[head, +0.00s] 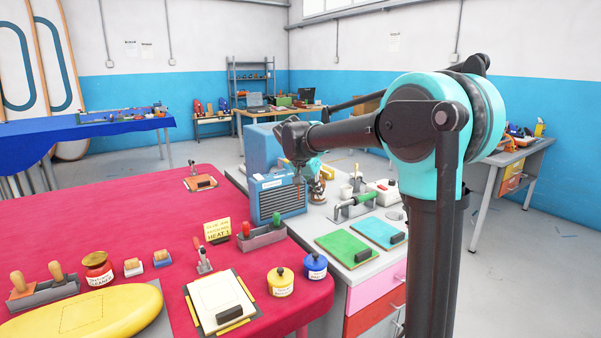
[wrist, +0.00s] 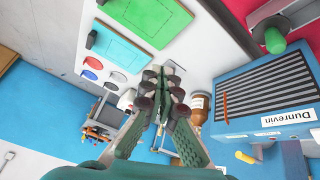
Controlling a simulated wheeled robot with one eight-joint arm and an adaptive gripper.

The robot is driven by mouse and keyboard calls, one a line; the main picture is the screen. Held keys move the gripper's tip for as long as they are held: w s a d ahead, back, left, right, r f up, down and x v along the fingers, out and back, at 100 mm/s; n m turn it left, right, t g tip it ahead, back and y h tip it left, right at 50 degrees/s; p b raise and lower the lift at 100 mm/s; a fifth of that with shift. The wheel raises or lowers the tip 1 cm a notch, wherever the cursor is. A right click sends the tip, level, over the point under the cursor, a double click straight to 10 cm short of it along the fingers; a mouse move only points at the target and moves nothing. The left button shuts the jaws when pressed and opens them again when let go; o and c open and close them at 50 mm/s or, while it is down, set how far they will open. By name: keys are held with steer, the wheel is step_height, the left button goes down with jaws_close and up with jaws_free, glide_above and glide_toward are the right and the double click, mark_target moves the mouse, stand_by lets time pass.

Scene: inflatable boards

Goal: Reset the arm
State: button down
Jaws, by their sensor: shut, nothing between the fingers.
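My gripper (wrist: 170,76) shows in the wrist view with its dark fingertips together and nothing between them. That blue box (head: 277,196) has a dark grille and stands on the grey bench. It also shows in the wrist view (wrist: 262,118), to the right of my fingers and apart from them, with the label "Dunrevin".
A red-topped table (head: 130,225) fills the left, with a yellow inflatable board (head: 85,312), jars and tools. Open floor (head: 545,260) lies to the right.

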steer(key=s+d+f+n+y, duration=0.1)
steer(key=s+d+f+n, duration=0.1)
steer(key=s+d+f, duration=0.2)
steer(key=s+d+f+n+y, duration=0.2)
steer(key=s+d+f, duration=0.2)
steer(key=s+f, duration=0.7)
steer(key=s+d+f+n+y, duration=0.1)
steer(key=s+d+f, duration=0.4)
steer(key=s, duration=1.1)
step_height(320, 180, down, 2)
steer(key=shift+f+n, duration=0.15)
steer(key=shift+n, duration=0.45)
